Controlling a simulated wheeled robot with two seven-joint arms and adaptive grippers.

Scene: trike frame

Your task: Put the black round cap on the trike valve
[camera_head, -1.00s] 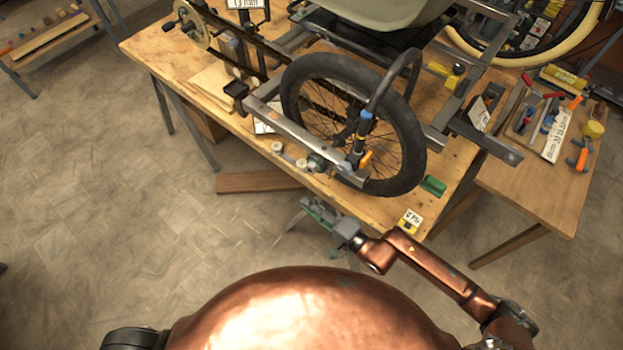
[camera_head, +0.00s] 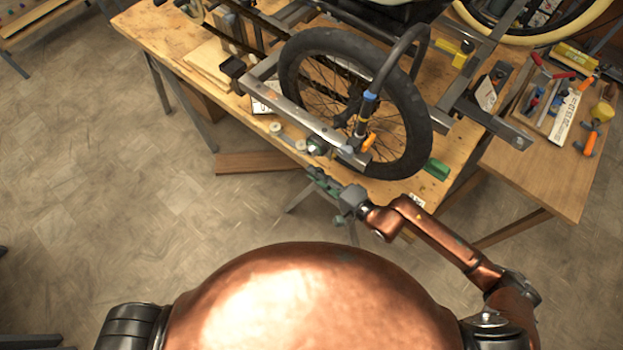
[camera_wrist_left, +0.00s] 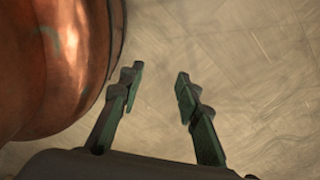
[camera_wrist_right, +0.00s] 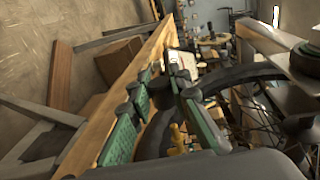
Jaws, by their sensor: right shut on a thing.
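The trike's front wheel (camera_head: 412,160) stands upright at the bench's near edge, with a black tyre and thin spokes. I cannot make out its valve. My right gripper (camera_head: 318,179) is just in front of the bench edge, below the wheel's hub bracket. In the right wrist view its green fingers are shut on a small black round cap (camera_wrist_right: 161,92), with the tyre (camera_wrist_right: 158,132) behind. My left gripper (camera_wrist_left: 155,85) is open and empty above the floor, beside my copper body; the head view does not show it.
The metal frame bar (camera_head: 300,117) runs left of the wheel, close above my right gripper. A green block (camera_head: 437,169) lies right of the tyre. A tool board (camera_head: 545,110) is on the right table.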

